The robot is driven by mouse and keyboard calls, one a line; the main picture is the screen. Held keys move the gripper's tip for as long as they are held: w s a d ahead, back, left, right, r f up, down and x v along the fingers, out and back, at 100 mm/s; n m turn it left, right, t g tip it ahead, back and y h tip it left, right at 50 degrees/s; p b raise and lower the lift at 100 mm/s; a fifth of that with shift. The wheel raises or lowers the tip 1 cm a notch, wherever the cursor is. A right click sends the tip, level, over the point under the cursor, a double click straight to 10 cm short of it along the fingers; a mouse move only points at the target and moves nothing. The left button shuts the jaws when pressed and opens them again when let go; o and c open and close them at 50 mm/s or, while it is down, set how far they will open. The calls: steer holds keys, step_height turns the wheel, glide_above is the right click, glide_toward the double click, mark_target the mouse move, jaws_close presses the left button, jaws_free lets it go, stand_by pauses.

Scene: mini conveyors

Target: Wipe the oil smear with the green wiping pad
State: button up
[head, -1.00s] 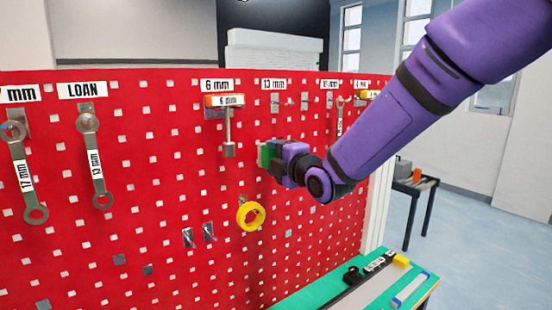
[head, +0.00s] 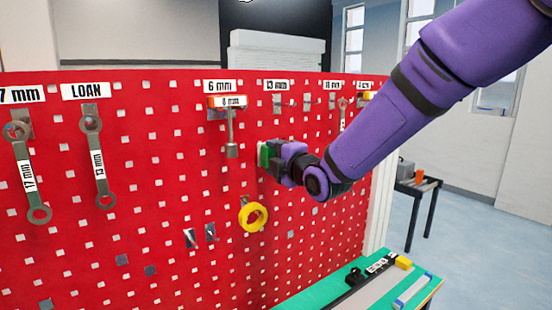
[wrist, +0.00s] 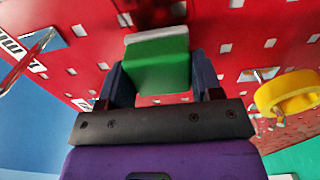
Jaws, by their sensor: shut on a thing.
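The green wiping pad (head: 264,155) is held in my gripper (head: 272,157) at the red pegboard, right of and slightly below the hanging 6 mm wrench. In the wrist view the pad (wrist: 157,66) sits between the two dark fingers (wrist: 158,80), its pale layer facing the board. The pad is at or very close to the board; I cannot tell if it touches. A dark patch that looks like the oil smear (wrist: 150,12) shows on the board just beyond the pad in the wrist view. In the head view the smear is not visible.
The red pegboard (head: 150,205) carries several hanging wrenches, including the 6 mm one (head: 230,130) close left of the pad. A yellow ring (head: 253,217) hangs below my gripper. A green-topped bench (head: 300,298) stands at the lower right.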

steer(key=shift+w+a, duration=0.15)
steer(key=shift+w, duration=0.05)
steer(key=w+d, duration=0.4)
steer(key=d, duration=0.2)
steer(key=shift+d, duration=0.15)
stand_by(0.8)
steer(key=shift+s+a, duration=0.65)
steer(key=shift+a, duration=0.4)
steer(key=shift+s+a, duration=0.7)
steer(key=shift+a, duration=0.4)
steer(key=shift+s+a, duration=0.65)
steer(key=shift+a, duration=0.4)
steer(key=shift+w+r, duration=0.15)
steer(key=shift+r, duration=0.05)
steer(key=shift+c, duration=0.3)
steer(key=w+d, duration=0.4)
steer(key=d, duration=0.2)
steer(key=shift+d, duration=0.15)
